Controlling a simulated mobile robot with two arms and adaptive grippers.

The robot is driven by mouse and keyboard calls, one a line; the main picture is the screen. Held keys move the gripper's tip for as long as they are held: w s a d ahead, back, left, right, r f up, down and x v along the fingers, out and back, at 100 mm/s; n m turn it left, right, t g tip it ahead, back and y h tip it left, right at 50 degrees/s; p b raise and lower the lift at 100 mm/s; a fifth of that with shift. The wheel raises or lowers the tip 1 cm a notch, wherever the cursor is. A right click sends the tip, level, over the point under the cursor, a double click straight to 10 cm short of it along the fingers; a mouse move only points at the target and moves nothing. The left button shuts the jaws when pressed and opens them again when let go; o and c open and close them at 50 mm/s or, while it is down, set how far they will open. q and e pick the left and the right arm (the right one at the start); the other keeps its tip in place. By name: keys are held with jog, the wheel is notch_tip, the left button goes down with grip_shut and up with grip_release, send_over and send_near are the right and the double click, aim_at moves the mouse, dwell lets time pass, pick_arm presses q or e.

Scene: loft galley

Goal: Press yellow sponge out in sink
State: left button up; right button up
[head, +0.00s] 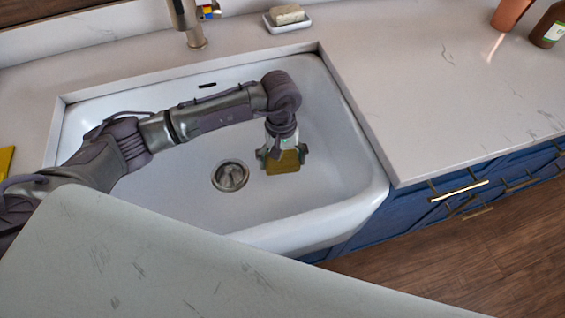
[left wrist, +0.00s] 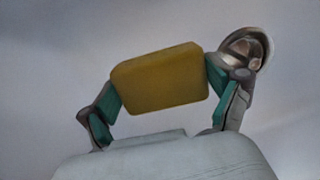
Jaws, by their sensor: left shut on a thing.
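The yellow sponge (head: 283,163) is in my left gripper (head: 282,156), over the right part of the white sink (head: 335,160) in the head view. In the left wrist view the sponge (left wrist: 160,78) sits between the two green-padded fingers of the left gripper (left wrist: 162,88), which press on its two short ends. I cannot tell whether the sponge touches the sink floor. My right gripper is not in view.
The drain (head: 230,176) lies left of the sponge. A faucet (head: 188,22) and a soap dish (head: 287,22) with a beige block stand behind the sink. A brown bottle (head: 550,26) is at the far right. The right counter (head: 450,100) is mostly clear.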

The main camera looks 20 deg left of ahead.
aim_at(282, 185)
pick_arm(q)
jog(key=shift+f+b, duration=0.6)
jog(key=shift+f, duration=0.6)
jog(key=shift+f+b, duration=1.75)
jog(key=shift+f, duration=1.4)
jog(key=shift+f+b, duration=0.7)
jog(key=shift+b, duration=0.1)
jog(key=shift+s+f, duration=0.15)
jog(key=shift+s, duration=0.05)
notch_tip(282, 185, up, 2)
jog(key=shift+w+r+p, duration=0.15)
jog(key=shift+r+p, duration=0.05)
jog(key=shift+p, duration=0.45)
jog(key=shift+r+p, duration=1.9)
jog(key=shift+r, duration=2.1)
